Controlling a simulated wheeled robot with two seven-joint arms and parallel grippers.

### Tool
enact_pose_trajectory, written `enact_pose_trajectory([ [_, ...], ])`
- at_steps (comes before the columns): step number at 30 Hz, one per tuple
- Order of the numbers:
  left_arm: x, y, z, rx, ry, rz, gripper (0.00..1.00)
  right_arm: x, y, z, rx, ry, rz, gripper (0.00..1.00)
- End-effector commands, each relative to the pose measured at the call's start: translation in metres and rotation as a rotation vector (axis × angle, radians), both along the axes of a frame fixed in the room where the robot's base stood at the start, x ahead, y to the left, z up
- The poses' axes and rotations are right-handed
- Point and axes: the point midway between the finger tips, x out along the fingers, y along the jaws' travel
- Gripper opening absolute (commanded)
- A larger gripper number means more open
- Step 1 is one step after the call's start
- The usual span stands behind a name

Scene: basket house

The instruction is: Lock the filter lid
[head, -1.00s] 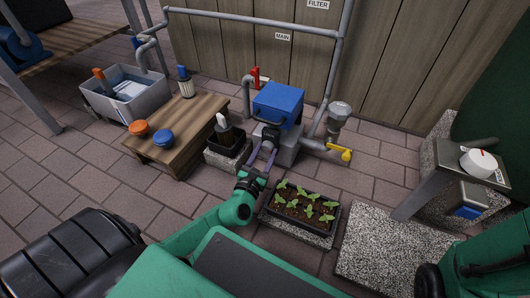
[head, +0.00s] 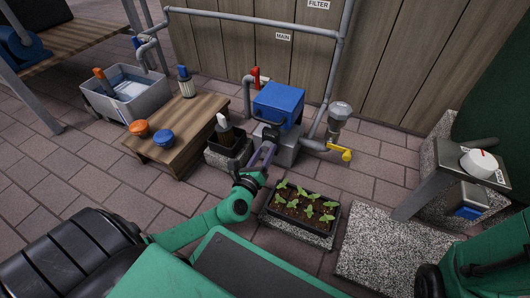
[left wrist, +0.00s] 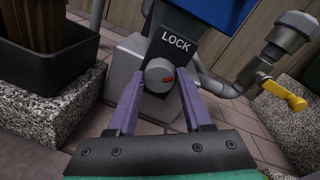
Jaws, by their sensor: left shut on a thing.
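The filter housing has a blue lid (head: 278,100) that lies closed on a grey base (head: 287,152). On its front is a dark latch plate labelled LOCK (left wrist: 176,42), with a round grey knob (left wrist: 155,78) below the word. The red mark on the knob points to the right in the left wrist view. My left gripper (head: 267,150) is shut on the knob, with one purple finger on each side of it. In the head view the gripper hides the knob. My right gripper is not in view; only green parts of my own body show at the lower right.
A yellow-handled valve (head: 341,152) is right of the housing and a red-handled valve (head: 256,75) behind it. A seedling tray (head: 300,209) sits close in front. A black pot (head: 229,148) and a wooden bench (head: 185,150) are to the left.

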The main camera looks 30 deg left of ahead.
Motion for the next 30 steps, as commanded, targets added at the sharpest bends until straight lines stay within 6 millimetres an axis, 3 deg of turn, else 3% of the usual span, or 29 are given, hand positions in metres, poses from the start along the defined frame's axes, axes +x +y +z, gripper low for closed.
enact_pose_trajectory([
  [18, 0.0003, 0.0027, 0.0003, -0.573, -0.033, 0.0, 0.0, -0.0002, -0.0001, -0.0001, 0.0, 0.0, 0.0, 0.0],
  [30, 0.0002, 0.0033, -0.0002, -0.832, -0.048, 0.002, 0.0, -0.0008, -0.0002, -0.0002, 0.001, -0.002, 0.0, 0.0],
])
